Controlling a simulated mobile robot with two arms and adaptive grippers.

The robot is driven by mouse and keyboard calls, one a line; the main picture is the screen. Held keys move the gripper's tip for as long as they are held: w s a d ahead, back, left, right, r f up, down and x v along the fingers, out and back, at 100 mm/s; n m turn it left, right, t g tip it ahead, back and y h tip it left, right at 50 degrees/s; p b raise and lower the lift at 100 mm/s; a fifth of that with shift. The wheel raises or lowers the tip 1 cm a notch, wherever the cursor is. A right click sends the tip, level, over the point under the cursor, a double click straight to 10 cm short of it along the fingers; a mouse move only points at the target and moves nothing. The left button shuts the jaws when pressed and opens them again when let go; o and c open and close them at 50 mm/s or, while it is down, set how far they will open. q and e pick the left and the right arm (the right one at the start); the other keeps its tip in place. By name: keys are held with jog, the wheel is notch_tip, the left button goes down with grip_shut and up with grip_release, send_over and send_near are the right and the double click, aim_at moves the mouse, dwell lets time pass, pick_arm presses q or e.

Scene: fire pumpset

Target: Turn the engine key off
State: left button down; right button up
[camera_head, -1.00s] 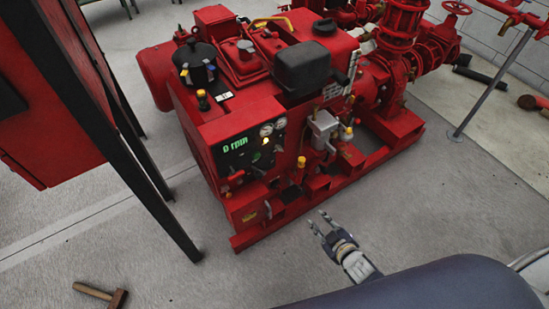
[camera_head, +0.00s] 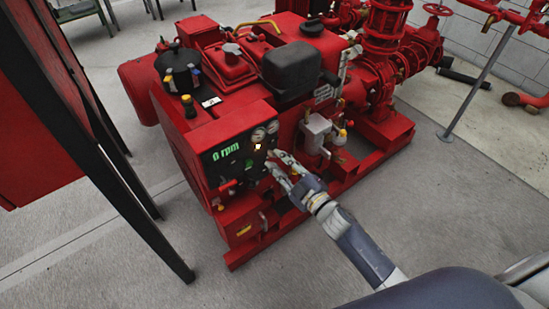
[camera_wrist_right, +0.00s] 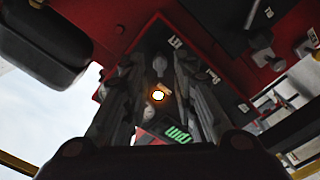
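The red engine pumpset (camera_head: 235,110) has a dark control panel (camera_head: 233,163) on its near end. A green "0 rpm" readout (camera_head: 226,152) glows there, with a small yellow light (camera_head: 257,146) to its right. I cannot make out the engine key clearly; it may be hidden by my fingers. My right gripper (camera_head: 276,162) is at the panel's right side, just below and right of the light, its fingers apart. In the right wrist view the light (camera_wrist_right: 158,96) shows between the two fingers, with part of the readout (camera_wrist_right: 177,134) below. Contact cannot be told. My left gripper is out of view.
A black box (camera_head: 290,68) sits on the engine above the panel. A grey box (camera_head: 317,130) stands to the right of my fingers. A red cabinet on black legs (camera_head: 130,190) stands at the left. The floor (camera_head: 450,200) at the right is clear.

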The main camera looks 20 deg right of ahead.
aim_at(272, 154)
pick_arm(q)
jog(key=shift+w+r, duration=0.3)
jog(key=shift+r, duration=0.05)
pick_arm(e)
jog(key=shift+x, duration=1.4)
jog(key=shift+c, duration=0.2)
grip_shut()
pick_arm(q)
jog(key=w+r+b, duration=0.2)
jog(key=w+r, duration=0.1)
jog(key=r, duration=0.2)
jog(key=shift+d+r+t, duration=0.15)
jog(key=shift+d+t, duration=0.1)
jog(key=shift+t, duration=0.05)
pick_arm(e)
jog(key=shift+s+f+n, duration=0.1)
jog(key=shift+f+n, duration=0.05)
jog(key=shift+n, duration=2.1)
jog(key=shift+f+n, duration=0.1)
jog(key=shift+n, duration=2.15)
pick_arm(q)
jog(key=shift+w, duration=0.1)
